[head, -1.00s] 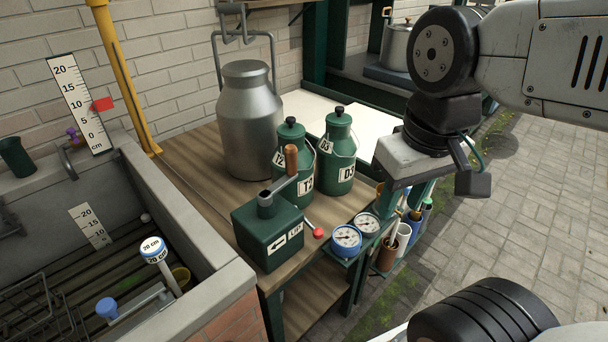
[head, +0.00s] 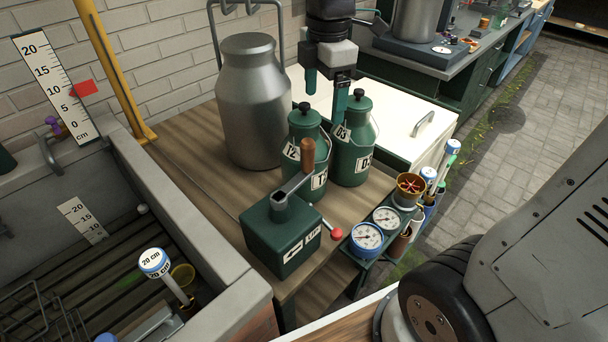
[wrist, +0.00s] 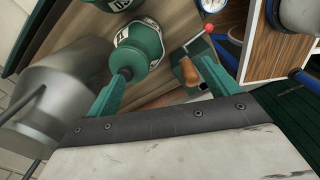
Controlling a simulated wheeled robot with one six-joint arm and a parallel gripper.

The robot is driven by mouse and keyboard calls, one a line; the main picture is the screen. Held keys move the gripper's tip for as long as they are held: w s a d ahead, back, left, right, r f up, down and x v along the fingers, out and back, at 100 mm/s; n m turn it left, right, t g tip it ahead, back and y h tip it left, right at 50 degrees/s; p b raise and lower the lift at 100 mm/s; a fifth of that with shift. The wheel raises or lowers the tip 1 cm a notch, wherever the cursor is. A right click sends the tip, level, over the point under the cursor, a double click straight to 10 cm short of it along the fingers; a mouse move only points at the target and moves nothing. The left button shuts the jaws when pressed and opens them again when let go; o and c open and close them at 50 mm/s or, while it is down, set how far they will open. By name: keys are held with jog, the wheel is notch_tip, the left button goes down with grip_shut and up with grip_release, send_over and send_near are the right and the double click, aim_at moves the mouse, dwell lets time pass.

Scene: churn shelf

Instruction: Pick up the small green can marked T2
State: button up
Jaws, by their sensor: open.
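The small green can marked T2 (head: 303,172) stands upright on the wooden bench top, with a dark knob on its lid. Its lower front is partly hidden by the crank handle. The matching can marked D3 (head: 353,163) stands just to its right. My gripper (head: 326,106) is open and empty, pointing down above and behind the two cans; its right finger reaches near the D3 lid. In the wrist view, the T2 can (wrist: 141,54) shows between the green fingers (wrist: 165,68), nearer the left one, and the D3 can (wrist: 116,4) is at the top edge.
A green crank box (head: 280,240) with a wooden-handled crank stands in front of T2. A large metal churn (head: 250,105) is close behind left. Two gauges (head: 367,238) and a red-knobbed lever (head: 336,233) are at the front right. A stone sink (head: 190,220) lies left.

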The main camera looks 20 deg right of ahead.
aim_at(304, 115)
jog(key=w+n, duration=0.1)
jog(key=w, duration=0.1)
jog(key=w+f+n, duration=0.1)
jog(key=n, duration=0.1)
jog(key=w+a+f+n, duration=0.1)
jog(key=w+n, duration=0.1)
jog(key=shift+w+f, duration=0.1)
jog(key=shift+w, duration=0.2)
jog(key=f, duration=0.7)
jog(key=shift+w+f, duration=0.25)
jog(key=shift+f, duration=0.1)
grip_shut()
